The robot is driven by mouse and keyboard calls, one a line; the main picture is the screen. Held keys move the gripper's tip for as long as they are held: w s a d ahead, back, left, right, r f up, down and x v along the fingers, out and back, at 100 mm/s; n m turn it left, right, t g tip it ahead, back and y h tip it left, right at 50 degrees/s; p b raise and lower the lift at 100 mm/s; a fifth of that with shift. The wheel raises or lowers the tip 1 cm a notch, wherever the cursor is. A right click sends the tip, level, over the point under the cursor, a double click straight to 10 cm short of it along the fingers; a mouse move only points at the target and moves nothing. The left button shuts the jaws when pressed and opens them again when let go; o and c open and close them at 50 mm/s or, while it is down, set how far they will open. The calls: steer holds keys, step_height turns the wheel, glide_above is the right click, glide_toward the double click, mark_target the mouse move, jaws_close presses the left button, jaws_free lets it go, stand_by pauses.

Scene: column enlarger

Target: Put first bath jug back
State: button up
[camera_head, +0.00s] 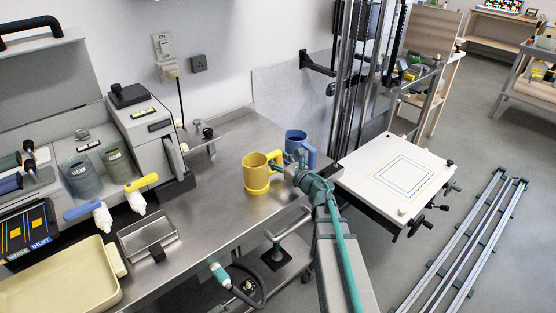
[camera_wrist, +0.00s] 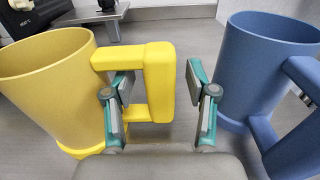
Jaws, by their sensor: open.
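A yellow jug (camera_head: 256,172) stands on the steel bench near its right end. A blue jug (camera_head: 297,139) stands just behind and right of it. No readable label shows which is the first bath jug. My gripper (camera_head: 290,160) is at the yellow jug's handle side, between the two jugs. In the wrist view my gripper (camera_wrist: 160,78) is open, with the upright bar of the yellow jug's (camera_wrist: 42,90) handle between its fingers. The left finger appears within the handle loop. The right finger is apart from the bar, close to the blue jug (camera_wrist: 255,70).
A white baseboard (camera_head: 395,175) with printed frames lies right of the bench, beside tall metal columns. Bottles (camera_head: 102,215), a cream tray (camera_head: 65,280) and grey measuring cups (camera_head: 80,177) are at left. The bench left of the yellow jug is clear.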

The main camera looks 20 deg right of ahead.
steer(key=shift+s, duration=0.1)
steer(key=shift+b+v, duration=0.95)
steer(key=shift+v, duration=2.95)
steer(key=shift+r, duration=0.15)
step_height(320, 180, up, 10)
